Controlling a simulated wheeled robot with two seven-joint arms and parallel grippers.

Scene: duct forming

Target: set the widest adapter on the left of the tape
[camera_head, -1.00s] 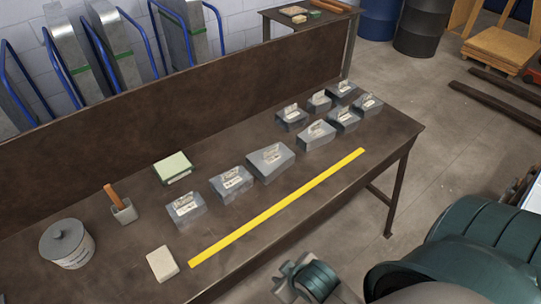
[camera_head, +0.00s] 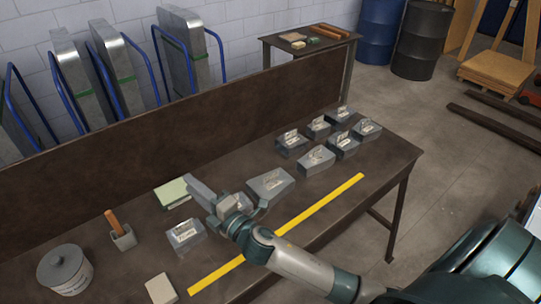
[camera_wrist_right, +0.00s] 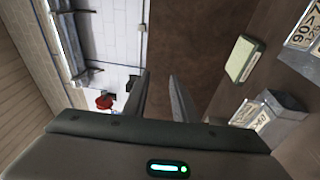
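Several grey metal adapters with white labels lie on the brown bench. The largest-looking one (camera_head: 270,183) is in the middle of the front row, just right of my right gripper (camera_head: 206,190); a smaller adapter (camera_head: 185,236) lies to its left. The yellow tape (camera_head: 285,228) runs diagonally along the bench's front. My right gripper hovers above the front row; its fingers are apart and empty in the wrist view (camera_wrist_right: 158,85). An adapter (camera_wrist_right: 275,115) shows there at the right. My left gripper is out of view.
A green-topped block (camera_head: 173,193) lies behind the row. More adapters (camera_head: 315,158) fill the right end. The bench's back panel (camera_head: 200,140) rises behind.

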